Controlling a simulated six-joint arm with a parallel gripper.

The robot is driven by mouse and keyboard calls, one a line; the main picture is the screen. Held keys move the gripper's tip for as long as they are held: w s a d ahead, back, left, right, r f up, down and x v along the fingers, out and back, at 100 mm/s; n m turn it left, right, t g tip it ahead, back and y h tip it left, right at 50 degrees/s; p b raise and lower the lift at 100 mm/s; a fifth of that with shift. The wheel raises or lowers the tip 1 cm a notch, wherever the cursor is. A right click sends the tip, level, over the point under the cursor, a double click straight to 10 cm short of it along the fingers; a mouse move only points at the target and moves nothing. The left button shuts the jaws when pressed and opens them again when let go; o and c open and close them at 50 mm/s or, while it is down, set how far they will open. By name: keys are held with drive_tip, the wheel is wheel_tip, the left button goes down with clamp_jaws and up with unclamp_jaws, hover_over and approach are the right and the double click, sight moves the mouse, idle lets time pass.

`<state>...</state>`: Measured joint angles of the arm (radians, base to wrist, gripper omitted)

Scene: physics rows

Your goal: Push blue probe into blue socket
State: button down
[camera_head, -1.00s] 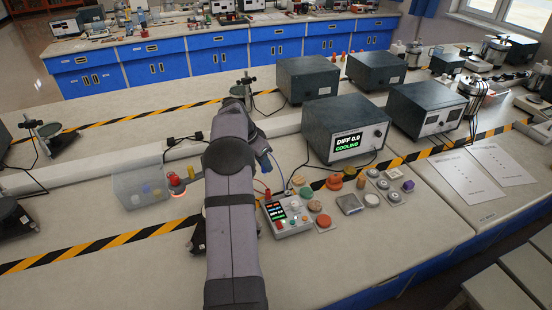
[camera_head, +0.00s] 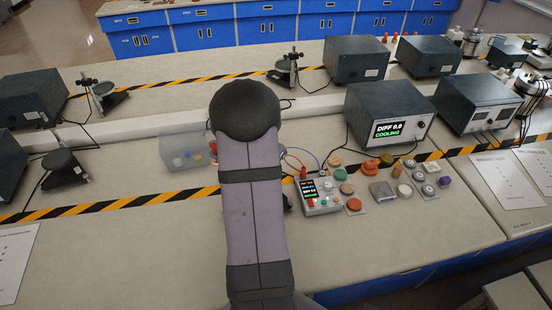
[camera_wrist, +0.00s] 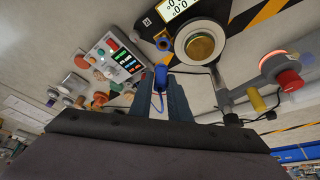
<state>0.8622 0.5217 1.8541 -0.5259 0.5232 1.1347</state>
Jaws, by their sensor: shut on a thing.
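My gripper (camera_wrist: 164,84) is shut on the blue probe (camera_wrist: 160,74) in the wrist view, with a blue cable hanging from it. The probe sits between the two dark fingertips. A control box (camera_wrist: 122,58) with a lit screen and coloured buttons is to the left of the fingertips. The box also shows in the head view (camera_head: 321,198), right of my arm, with red and blue wires at its back edge. My arm hides the gripper and probe in the head view.
A dark scale with a gold disc (camera_wrist: 199,45) is just beyond the fingertips. A red knob (camera_wrist: 289,80) and a yellow piece (camera_wrist: 256,100) are to the right. A clear bin (camera_head: 183,152) is left of my arm. The meter reads "DIFF 0.0 COOLING" (camera_head: 388,130).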

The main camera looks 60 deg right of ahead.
drive_tip(key=shift+f, duration=0.15)
drive_tip(key=shift+f+b, duration=1.25)
drive_tip(key=shift+f, duration=0.75)
drive_tip(key=shift+r, duration=0.1)
drive_tip(key=shift+f+b, duration=1.65)
drive_tip(key=shift+b, duration=0.2)
idle(1.4)
drive_tip(key=c, duration=1.4)
unclamp_jaws()
drive_tip(key=shift+o, duration=0.2)
drive_tip(key=shift+r, duration=0.1)
drive_tip(key=shift+r+p, duration=2.35)
drive_tip(key=shift+r, duration=1.4)
